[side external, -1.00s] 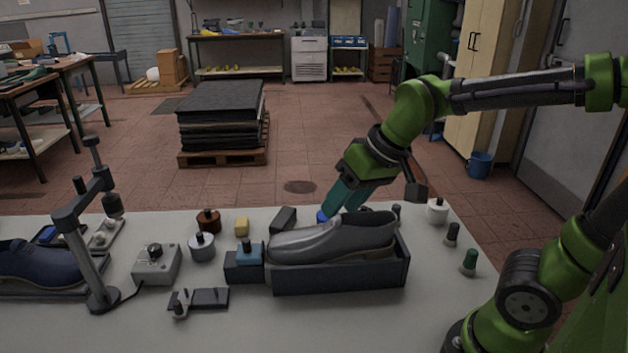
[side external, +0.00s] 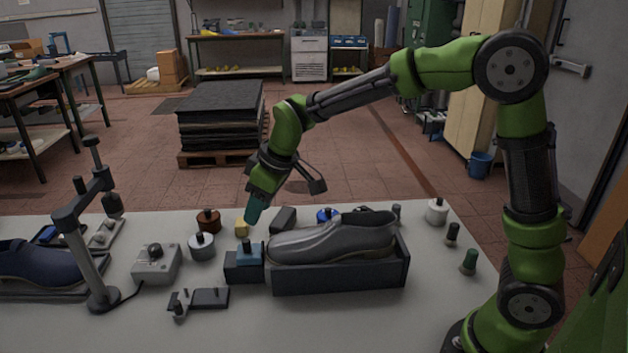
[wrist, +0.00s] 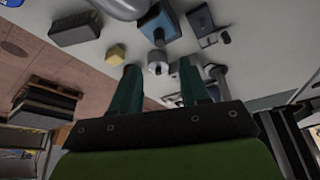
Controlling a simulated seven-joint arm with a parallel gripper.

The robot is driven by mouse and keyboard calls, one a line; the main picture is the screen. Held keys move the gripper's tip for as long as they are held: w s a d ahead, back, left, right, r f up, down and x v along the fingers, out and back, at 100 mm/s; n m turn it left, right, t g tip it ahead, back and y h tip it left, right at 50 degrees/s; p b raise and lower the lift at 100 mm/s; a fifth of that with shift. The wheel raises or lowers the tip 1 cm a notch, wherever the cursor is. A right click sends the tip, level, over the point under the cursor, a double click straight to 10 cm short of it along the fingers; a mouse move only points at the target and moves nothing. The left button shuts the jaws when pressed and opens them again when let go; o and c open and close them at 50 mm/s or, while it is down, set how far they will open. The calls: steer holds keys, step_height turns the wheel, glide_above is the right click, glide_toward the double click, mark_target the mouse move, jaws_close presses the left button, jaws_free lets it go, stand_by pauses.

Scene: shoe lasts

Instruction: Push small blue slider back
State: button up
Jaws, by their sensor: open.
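The small blue slider (side external: 250,258) is a light-blue block with a dark knob on top, set on a dark base at the left end of the shoe tray (side external: 340,277). It shows at the top of the wrist view (wrist: 158,20). My gripper (side external: 252,220) points down above the table, behind the slider and close to the yellow cube (side external: 241,228). In the wrist view my gripper (wrist: 159,68) has its two teal fingers spread, with nothing held. The slider lies beyond the fingertips. I cannot tell the exact gap.
A grey shoe (side external: 335,239) rests in the tray. A silver weight (side external: 202,246), a brown-red pot (side external: 208,220) and a grey control box (side external: 156,265) stand left of the slider. A dark block (side external: 284,219) and a blue-topped pot (side external: 327,215) stand behind the shoe.

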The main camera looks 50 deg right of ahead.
mark_target(246, 240)
steer(key=x, duration=0.9)
steer(key=shift+w+f, duration=0.1)
steer(key=shift+f, duration=0.05)
steer(key=shift+c, duration=0.3)
jaws_close()
